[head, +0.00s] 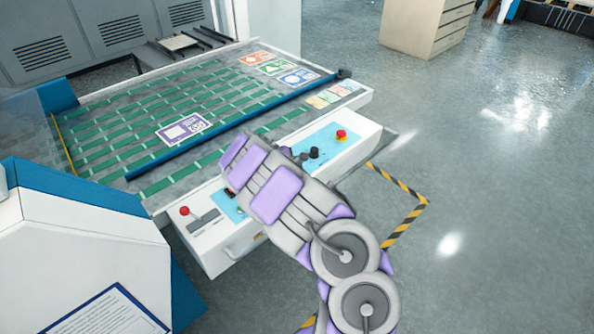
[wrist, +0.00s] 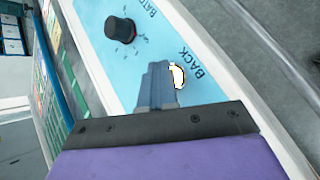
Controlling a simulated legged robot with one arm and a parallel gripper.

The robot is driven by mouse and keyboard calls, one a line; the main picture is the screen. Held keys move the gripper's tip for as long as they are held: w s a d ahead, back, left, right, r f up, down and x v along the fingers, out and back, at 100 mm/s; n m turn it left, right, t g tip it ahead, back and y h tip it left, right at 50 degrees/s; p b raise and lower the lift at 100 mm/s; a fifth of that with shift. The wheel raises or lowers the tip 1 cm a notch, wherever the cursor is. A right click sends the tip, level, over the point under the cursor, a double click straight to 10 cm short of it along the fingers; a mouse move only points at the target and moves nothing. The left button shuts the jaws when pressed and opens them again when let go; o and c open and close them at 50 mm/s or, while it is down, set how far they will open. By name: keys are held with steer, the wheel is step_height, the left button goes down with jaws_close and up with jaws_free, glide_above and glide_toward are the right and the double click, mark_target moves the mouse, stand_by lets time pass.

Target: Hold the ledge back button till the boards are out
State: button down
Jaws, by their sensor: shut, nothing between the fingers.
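The button labelled BACK is a small white button (wrist: 178,76) with a dark and yellowish outline, on a light blue control panel (wrist: 98,15) in the wrist view. My gripper (wrist: 157,68) is shut and empty, its fingertips at the button's left edge and partly covering it. I cannot tell whether they press on it. In the head view my arm covers the middle of the panel and hides the button and fingertips. A purple-and-white printed board (head: 183,128) lies on the green-striped bed (head: 110,135); orange, green and blue ones (head: 274,68) lie near its far right corner.
A black knob (wrist: 120,29) stands beside the button. Red knobs sit at the right (head: 341,134) and left (head: 184,211) of the machine's front. A blue bar (head: 230,128) crosses the bed. The grey floor (head: 500,230) to the right is open, with striped tape near the machine.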

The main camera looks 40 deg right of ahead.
steer(key=shift+a+r+p, duration=0.1)
steer(key=shift+r+p, duration=0.5)
steer(key=shift+r, duration=0.25)
step_height(320, 180, up, 5)
steer(key=p, duration=0.3)
stand_by(0.5)
